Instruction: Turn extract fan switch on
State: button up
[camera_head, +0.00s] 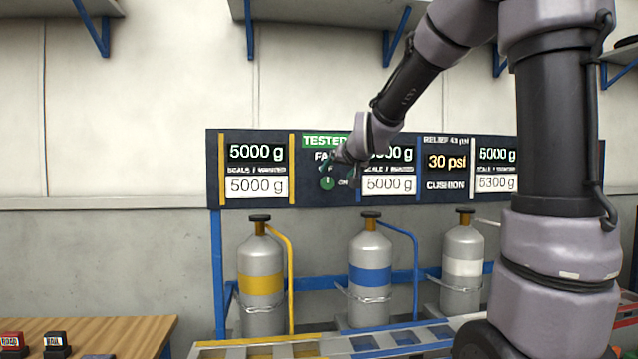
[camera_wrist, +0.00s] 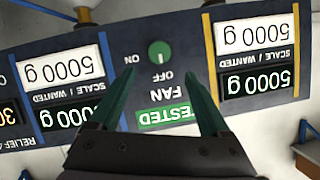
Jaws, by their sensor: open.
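The extract fan switch is a round green knob (camera_head: 327,183) on the dark panel, under the FAN label. In the wrist view, which shows the panel upside down, the knob (camera_wrist: 160,51) has a pale mark that appears to point toward OFF; ON is printed to one side. My gripper (camera_head: 340,175) is in front of the panel, close to the knob. In the wrist view its two green fingers (camera_wrist: 159,68) are spread and empty, with the knob beyond and between their tips. I see no contact with the knob. In the head view my gripper hides part of the FAN label.
The dark panel (camera_head: 213,165) also carries weight displays and a 30 psi display (camera_head: 447,162). Grey cylinders with yellow (camera_head: 261,285), blue (camera_head: 370,275) and white (camera_head: 463,267) bands stand below. A wooden table (camera_head: 130,328) is at lower left. Shelves hang above.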

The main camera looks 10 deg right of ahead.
aim_at(328, 182)
jog(key=x, duration=0.9)
jog(key=shift+w+f, duration=0.2)
jog(key=shift+w, duration=0.15)
grip_shut()
